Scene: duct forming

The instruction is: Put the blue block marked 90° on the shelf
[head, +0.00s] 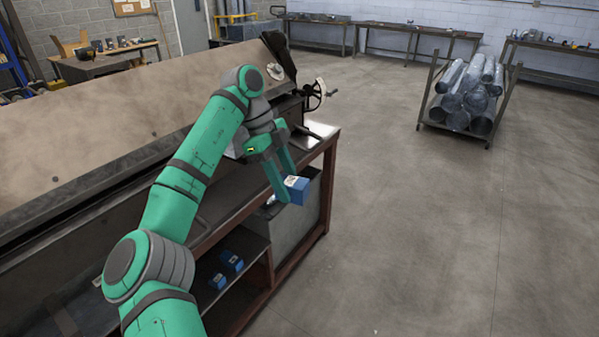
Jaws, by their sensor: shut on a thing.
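My gripper (284,184) is at the end of my green arm, beside the right end of the bench, with its fingers pointing down. It is shut on a blue block (298,192) with a pale label on its top; the marking is too small to read. The block is held in the air in front of the bench's open lower part. The shelf (243,249) is the dark lower level under the bench top, at lower left of the block. Two other blue blocks, one (231,260) behind the other (217,281), sit on or in this lower shelving.
A long brown forming machine (120,130) covers the bench top, with a handwheel (313,95) at its right end. A rack of metal ducts (466,95) stands farther off. The floor (430,230) on the right is clear.

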